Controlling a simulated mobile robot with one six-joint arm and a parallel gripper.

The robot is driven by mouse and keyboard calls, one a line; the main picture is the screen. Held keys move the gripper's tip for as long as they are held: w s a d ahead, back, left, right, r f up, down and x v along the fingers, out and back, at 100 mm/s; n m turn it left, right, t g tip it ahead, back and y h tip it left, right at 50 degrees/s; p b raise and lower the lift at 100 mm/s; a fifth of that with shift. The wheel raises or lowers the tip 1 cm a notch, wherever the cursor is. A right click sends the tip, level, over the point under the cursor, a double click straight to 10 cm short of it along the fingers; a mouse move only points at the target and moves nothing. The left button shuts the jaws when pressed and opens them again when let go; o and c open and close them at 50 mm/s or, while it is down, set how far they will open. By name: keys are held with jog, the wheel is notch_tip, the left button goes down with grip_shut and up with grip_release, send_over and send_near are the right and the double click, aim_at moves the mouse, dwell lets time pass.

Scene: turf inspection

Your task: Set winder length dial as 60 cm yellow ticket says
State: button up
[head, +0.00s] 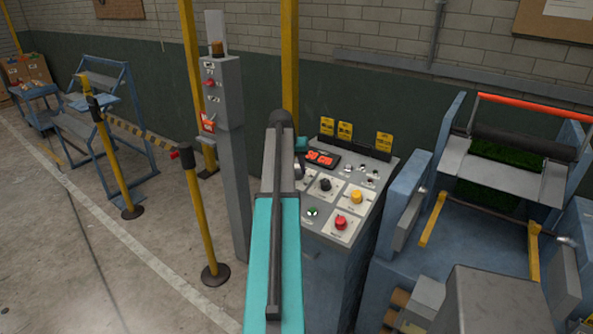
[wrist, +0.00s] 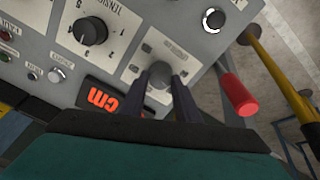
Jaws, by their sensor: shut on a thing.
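The grey length dial (wrist: 159,74) is a small round knob on a light plate with square marks in the wrist view. My gripper (wrist: 161,84) has its two dark fingers on either side of this knob, closed on it. The plate's label is too blurred to read. A black display (head: 320,159) with red-orange digits is on the panel. The digits are too small to read surely.
A black TENSION knob (wrist: 89,31) sits beside the held dial. The panel (head: 334,236) also has a yellow button (head: 356,196), a red button (head: 341,222) and a green one (head: 312,211). A red-ended handle (wrist: 238,93) is close to my gripper. A yellow post (head: 204,225) stands left.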

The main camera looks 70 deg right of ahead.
jog(key=n, duration=0.3)
jog(key=shift+n, duration=0.3)
jog(key=shift+n+b, duration=0.3)
jog(key=shift+n, duration=1.7)
jog(key=shift+w, duration=0.1)
jog(key=o, duration=1)
jog(key=shift+o, duration=0.2)
jog(key=s+b+v, duration=0.1)
jog(key=b+v, duration=0.2)
jog(key=v, duration=1)
jog(key=shift+w+r+b, duration=0.3)
jog(key=shift+r+b, duration=0.05)
jog(key=shift+r, duration=0.1)
